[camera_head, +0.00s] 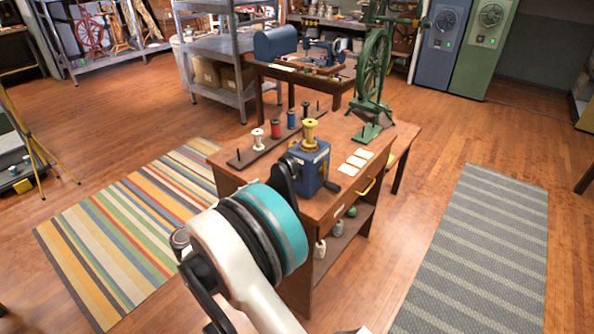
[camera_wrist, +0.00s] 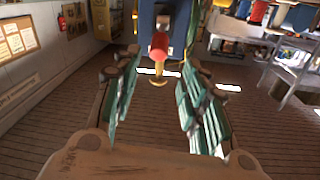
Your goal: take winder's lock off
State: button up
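The winder (camera_head: 311,167) is a blue box with a yellow spool (camera_head: 309,134) on top and a dark crank at its lower right. It stands on the wooden cabinet (camera_head: 345,196). In the wrist view, a blue body (camera_wrist: 148,22), apparently the winder, is at the top centre. A red cylinder (camera_wrist: 159,46) and a yellow curved piece (camera_wrist: 158,82) show in front of it. I cannot tell which part is the lock. My gripper (camera_wrist: 160,66) is open, its green-padded fingers on either side of these parts. I see no contact. In the head view my arm hides the gripper.
A row of spools (camera_head: 276,128) stands on a board left of the winder, and pale cards (camera_head: 354,161) lie to its right. A green spinning wheel (camera_head: 374,75) stands behind. Striped rugs (camera_head: 485,250) cover open floor on both sides.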

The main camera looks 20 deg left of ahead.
aim_at(288, 177)
jog(key=b+x, duration=0.3)
jog(key=x, duration=1)
jog(key=shift+w+d+b, duration=0.25)
jog(key=shift+d+b, duration=0.05)
grip_shut()
